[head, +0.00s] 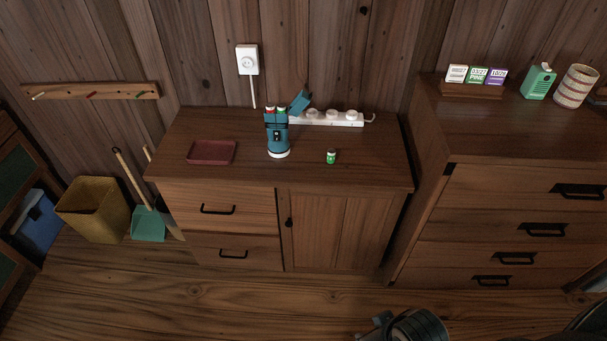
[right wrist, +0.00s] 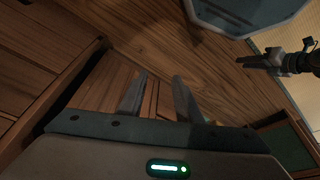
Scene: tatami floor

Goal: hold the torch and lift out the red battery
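The blue-teal torch (head: 277,138) stands upright on the cabinet top with its cap (head: 300,101) tipped open to the right. The red battery (head: 269,110) shows its top in the torch's open end, beside a green-topped battery (head: 282,110). A separate green battery (head: 331,157) stands on the cabinet to the right of the torch. My right gripper (right wrist: 158,82) is open and empty in its wrist view, away from the torch. What looks like my left gripper (right wrist: 250,61) hangs over the floor in that view; its finger gap is unclear.
A dark red tray (head: 211,153) lies left of the torch. A white power strip (head: 335,119) lies behind it. A taller drawer chest (head: 510,135) stands at the right. The cabinet top's front (head: 370,175) is clear.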

